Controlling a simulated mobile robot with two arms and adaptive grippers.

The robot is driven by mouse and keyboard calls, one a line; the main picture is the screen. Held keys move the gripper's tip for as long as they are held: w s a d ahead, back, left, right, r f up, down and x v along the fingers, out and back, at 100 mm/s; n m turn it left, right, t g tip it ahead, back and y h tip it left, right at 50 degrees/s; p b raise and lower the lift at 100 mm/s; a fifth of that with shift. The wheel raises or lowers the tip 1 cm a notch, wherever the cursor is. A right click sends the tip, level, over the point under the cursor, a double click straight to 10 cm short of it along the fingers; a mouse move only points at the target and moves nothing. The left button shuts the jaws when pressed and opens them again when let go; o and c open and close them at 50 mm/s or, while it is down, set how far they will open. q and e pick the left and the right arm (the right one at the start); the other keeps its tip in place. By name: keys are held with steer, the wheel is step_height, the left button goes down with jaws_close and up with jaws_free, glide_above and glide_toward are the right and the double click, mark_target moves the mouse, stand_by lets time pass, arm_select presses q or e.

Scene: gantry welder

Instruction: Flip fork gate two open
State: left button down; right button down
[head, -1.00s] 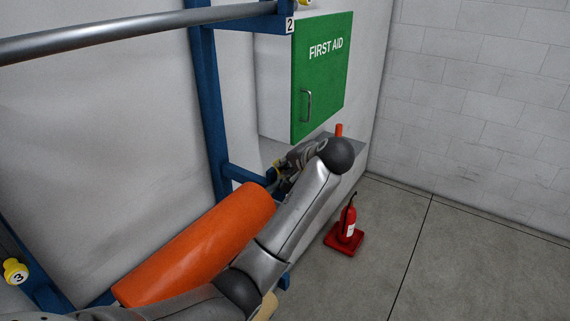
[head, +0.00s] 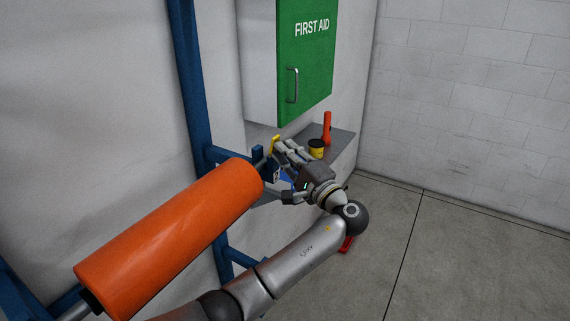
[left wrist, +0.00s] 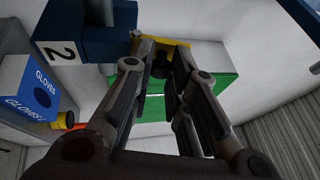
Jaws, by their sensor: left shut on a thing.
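Fork gate two is a small yellow piece (head: 275,141) at the end of the blue fork bracket (head: 258,154), beside the far end of the orange roll (head: 170,236). In the left wrist view the yellow gate (left wrist: 174,42) lies across my fingertips, next to the dark blue block with a "2" label (left wrist: 62,52). My left gripper (head: 274,152) is shut on the gate, which it seems to hold upright or tilted; the exact angle is hard to tell. In the left wrist view the fingertips (left wrist: 158,58) partly hide it. My right gripper is not in view.
A green first aid cabinet (head: 306,60) hangs above a grey shelf (head: 343,140) with a yellow-and-black jar (head: 316,149) and an orange cylinder (head: 327,127). A blue gloves box (left wrist: 30,88) is close to the gripper. The floor (head: 450,245) at right is clear.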

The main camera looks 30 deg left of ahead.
arm_select(q)
steer(key=f+m+t+y+b, duration=0.1)
steer(key=y+b, duration=0.1)
steer(key=b, duration=0.1)
steer(key=shift+d+b, duration=0.1)
steer(key=shift+b, duration=0.2)
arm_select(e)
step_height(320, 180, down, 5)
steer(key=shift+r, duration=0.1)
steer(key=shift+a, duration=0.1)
arm_select(q)
steer(key=c, duration=1.4)
jaws_free()
steer(key=shift+o, duration=0.3)
steer(key=shift+f, duration=0.1)
steer(key=v, duration=0.8)
steer(key=shift+s, duration=0.1)
